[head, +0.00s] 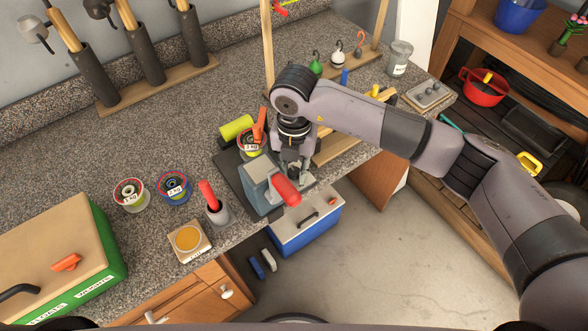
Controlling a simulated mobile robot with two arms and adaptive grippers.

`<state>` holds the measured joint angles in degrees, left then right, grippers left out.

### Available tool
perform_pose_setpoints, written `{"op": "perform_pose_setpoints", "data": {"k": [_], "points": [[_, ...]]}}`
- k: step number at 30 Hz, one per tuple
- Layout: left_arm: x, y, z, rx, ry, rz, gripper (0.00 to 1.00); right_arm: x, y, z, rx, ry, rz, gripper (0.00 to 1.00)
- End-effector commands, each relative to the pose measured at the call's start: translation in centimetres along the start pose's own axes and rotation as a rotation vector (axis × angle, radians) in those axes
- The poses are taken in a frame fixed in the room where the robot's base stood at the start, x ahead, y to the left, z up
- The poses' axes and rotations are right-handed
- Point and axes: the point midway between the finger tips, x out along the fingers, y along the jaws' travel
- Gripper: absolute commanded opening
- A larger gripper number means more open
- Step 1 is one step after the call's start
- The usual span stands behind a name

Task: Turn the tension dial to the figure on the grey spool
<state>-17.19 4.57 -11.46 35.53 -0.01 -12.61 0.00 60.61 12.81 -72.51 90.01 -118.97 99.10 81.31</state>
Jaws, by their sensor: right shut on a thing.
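A blue-grey winding machine (257,188) with a red handle grip (286,191) stands at the counter's front edge. My right gripper (295,172) points down at its right part and is shut; the tension dial there is hidden by the fingers, and its setting cannot be read. A spool with a red rim and pale body (130,195) and a blue spool (174,188) stand on the counter with small kg labels. Another labelled spool (249,143) sits behind the machine. Which one is grey, and the exact figures, are hard to tell. My left gripper is out of view.
A yellow-green cylinder (236,128) lies behind the machine. A grey cup with a red-handled tool (218,211) and an amber dish on a wooden block (188,239) stand left of it. A green box (110,246) fills the left front. A blue toolbox (307,222) is below the counter edge.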

Motion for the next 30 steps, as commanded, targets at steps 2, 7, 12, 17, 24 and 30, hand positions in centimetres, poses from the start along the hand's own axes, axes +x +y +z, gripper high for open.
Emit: {"op": "perform_pose_setpoints", "data": {"k": [2,7,12,17,24,30], "points": [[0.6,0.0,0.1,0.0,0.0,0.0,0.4,0.2,0.0,0.1,0.072,-0.003,0.0,0.0],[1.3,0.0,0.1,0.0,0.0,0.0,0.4,0.1,0.0,0.1,0.233,-0.003,0.001,0.0],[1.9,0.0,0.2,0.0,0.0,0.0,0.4,0.1,0.0,0.1,0.394,-0.003,0.0,0.0],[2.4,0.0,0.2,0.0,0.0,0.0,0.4,0.1,0.0,0.1,0.547,-0.002,0.002,0.0],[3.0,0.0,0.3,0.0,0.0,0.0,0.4,0.0,0.0,0.1,0.774,-0.002,0.0,0.0],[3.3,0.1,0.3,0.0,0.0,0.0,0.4,0.0,0.0,0.1,0.964,-0.002,0.002,0.0]]}}
